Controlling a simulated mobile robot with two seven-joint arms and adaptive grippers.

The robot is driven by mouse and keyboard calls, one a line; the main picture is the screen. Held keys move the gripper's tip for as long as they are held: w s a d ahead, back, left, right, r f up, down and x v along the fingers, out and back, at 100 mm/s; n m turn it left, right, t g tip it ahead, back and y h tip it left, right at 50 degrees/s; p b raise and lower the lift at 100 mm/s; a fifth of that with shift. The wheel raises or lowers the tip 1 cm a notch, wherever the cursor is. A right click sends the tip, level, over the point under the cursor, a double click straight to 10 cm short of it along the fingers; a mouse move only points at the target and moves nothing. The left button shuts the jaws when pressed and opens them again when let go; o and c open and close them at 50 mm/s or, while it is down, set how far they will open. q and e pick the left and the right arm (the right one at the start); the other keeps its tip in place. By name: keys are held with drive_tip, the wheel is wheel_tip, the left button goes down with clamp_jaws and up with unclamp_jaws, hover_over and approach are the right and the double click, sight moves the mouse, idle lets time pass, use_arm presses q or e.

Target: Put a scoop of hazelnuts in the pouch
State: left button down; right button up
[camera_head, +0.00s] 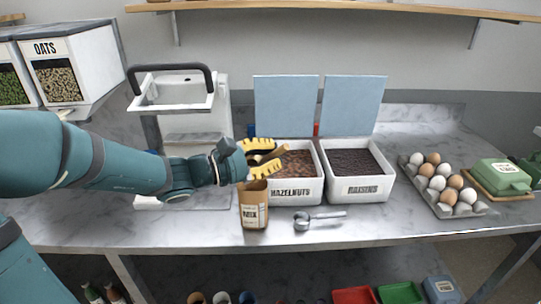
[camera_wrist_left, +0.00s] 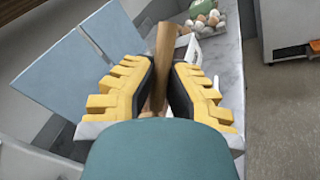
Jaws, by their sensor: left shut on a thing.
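A brown kraft pouch (camera_head: 254,212) with a white "MIX" label is upright near the counter's front edge; I cannot tell if its base touches the counter. The pouch's inside is hidden. A white bin labelled HAZELNUTS (camera_head: 292,198) stands open behind and right of the pouch, with brown hazelnuts (camera_head: 296,164) in it. A metal scoop (camera_head: 318,219) lies on the counter in front of the bins. My right gripper is out of view.
An open RAISINS bin (camera_head: 366,189) stands right of the hazelnuts. A white machine with a dark handle (camera_head: 172,69) and an OATS dispenser (camera_head: 95,60) are at left. Counter (camera_head: 400,222) right of the scoop is clear.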

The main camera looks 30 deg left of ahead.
use_arm(q)
drive_tip(key=shift+r+p, duration=1.8)
drive_tip(key=shift+r, duration=0.75)
